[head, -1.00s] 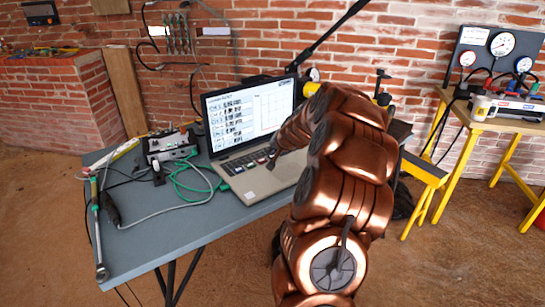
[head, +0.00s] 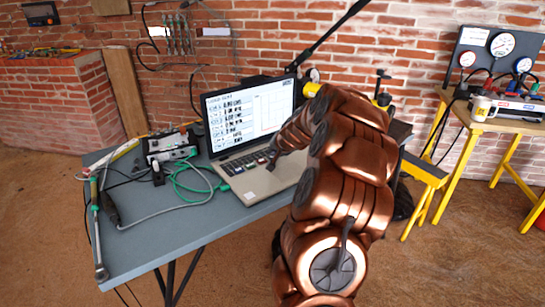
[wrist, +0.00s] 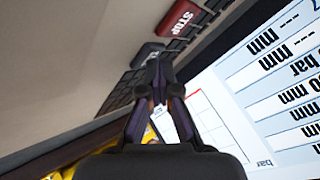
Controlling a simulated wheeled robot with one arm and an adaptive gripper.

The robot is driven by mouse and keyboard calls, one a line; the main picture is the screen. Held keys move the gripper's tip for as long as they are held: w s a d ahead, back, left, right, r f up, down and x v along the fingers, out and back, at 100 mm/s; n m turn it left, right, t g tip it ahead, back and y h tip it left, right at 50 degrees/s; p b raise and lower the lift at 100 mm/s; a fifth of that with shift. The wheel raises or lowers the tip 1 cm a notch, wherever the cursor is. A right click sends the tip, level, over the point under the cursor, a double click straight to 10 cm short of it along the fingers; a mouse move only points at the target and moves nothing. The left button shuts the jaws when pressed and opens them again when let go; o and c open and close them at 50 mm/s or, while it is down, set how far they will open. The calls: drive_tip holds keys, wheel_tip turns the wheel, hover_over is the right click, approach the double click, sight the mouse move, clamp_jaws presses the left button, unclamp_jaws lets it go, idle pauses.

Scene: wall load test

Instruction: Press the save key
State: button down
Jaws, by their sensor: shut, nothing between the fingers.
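The laptop (head: 262,185) stands open on the grey table, its screen (head: 250,115) showing rows of readings and a chart panel. My gripper (head: 271,163) is over the keyboard, shut and empty, fingers pointing down. In the wrist view the closed fingertips (wrist: 159,60) are at a dark key (wrist: 146,55), whose label is partly hidden and unreadable. Whether they touch it is not clear. A red STOP key (wrist: 180,17) is beside that key. I cannot identify the save key.
A small instrument box (head: 170,148) with green and grey cables stands left of the laptop. A long wrench-like tool (head: 96,230) lies along the table's left edge. A yellow stand (head: 455,165) with gauges is at the right.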

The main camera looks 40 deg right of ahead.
drive_tip(key=shift+r+p, duration=0.35)
drive_tip(key=shift+r, duration=0.35)
drive_tip(key=shift+r+p, duration=1.4)
drive_tip(key=shift+r, duration=1.1)
